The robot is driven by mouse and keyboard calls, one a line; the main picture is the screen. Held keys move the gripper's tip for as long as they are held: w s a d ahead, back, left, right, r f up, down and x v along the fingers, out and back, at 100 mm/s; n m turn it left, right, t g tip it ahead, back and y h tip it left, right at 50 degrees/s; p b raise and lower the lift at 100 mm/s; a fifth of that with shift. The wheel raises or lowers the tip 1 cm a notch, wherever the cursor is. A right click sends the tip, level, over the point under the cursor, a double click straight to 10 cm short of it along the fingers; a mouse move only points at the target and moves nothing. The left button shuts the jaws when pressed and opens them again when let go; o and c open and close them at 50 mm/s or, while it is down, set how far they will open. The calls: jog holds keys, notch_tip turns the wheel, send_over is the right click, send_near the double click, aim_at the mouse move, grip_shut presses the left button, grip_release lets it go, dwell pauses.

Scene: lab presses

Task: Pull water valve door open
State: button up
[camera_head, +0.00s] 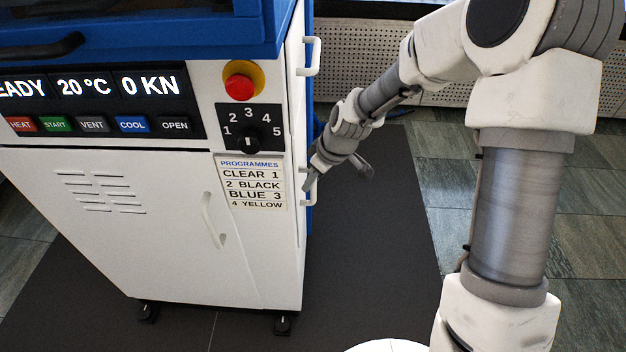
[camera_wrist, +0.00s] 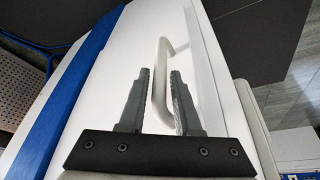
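The press has a white side panel (camera_wrist: 115,60), seen close up in the wrist view, with a white bar handle (camera_wrist: 161,88) on it. A seam runs along the panel to the right of the handle. My gripper (camera_wrist: 159,72) is open, with a dark finger on each side of the handle and gaps visible between. In the head view my gripper (camera_head: 338,176) is at the right side of the press, beside a lower side handle (camera_head: 311,192) that it partly hides. The side panel looks shut. No label reading water valve is visible.
A higher side handle (camera_head: 313,57) sticks out above my gripper. The press front has a lower door with its own handle (camera_head: 213,220), a programme dial (camera_head: 248,132) and a red button (camera_head: 239,86). Dark floor mat (camera_head: 385,240) lies clear to the right.

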grip_shut()
dwell(1.4)
